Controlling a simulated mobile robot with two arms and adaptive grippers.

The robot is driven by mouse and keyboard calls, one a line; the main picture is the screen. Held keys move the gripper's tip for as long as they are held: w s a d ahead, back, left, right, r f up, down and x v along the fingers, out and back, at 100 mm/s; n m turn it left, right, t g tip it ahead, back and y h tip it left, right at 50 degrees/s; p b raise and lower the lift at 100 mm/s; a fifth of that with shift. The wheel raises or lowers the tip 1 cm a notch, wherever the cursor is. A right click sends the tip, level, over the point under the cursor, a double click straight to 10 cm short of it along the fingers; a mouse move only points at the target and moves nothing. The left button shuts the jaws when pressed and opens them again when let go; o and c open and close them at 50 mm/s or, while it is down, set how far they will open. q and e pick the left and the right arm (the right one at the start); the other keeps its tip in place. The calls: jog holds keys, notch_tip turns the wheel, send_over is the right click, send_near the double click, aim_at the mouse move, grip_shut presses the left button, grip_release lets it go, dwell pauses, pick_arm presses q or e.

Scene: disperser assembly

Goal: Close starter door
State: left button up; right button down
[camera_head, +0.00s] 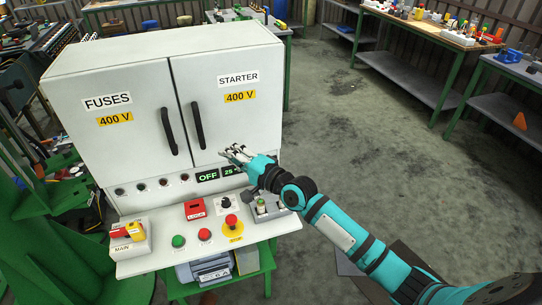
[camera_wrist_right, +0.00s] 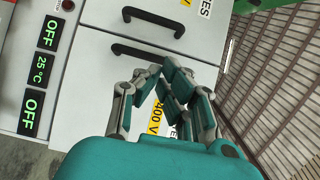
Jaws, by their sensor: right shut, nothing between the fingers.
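The starter door (camera_head: 229,95) is the right door of the grey cabinet (camera_head: 160,45). It carries a STARTER label, a yellow 400 V label and a black handle (camera_head: 198,125). It looks flush with the fuses door (camera_head: 118,120) beside it. My right gripper (camera_head: 232,152) is shut and empty in front of the starter door's lower part, right of the handle; I cannot tell if it touches. In the right wrist view its fingertips (camera_wrist_right: 165,80) meet before the door, partly covering the 400 V label (camera_wrist_right: 154,122). The starter handle (camera_wrist_right: 140,53) shows there too. My left gripper is not in view.
Below the doors are displays (camera_head: 207,176) and a sloped panel with buttons, a yellow-ringed red stop button (camera_head: 231,221) and a MAIN switch (camera_head: 128,238). Workbenches (camera_head: 430,45) stand at the back right. The floor (camera_head: 340,130) right of the cabinet is clear.

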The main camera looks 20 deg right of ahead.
dwell(0.5)
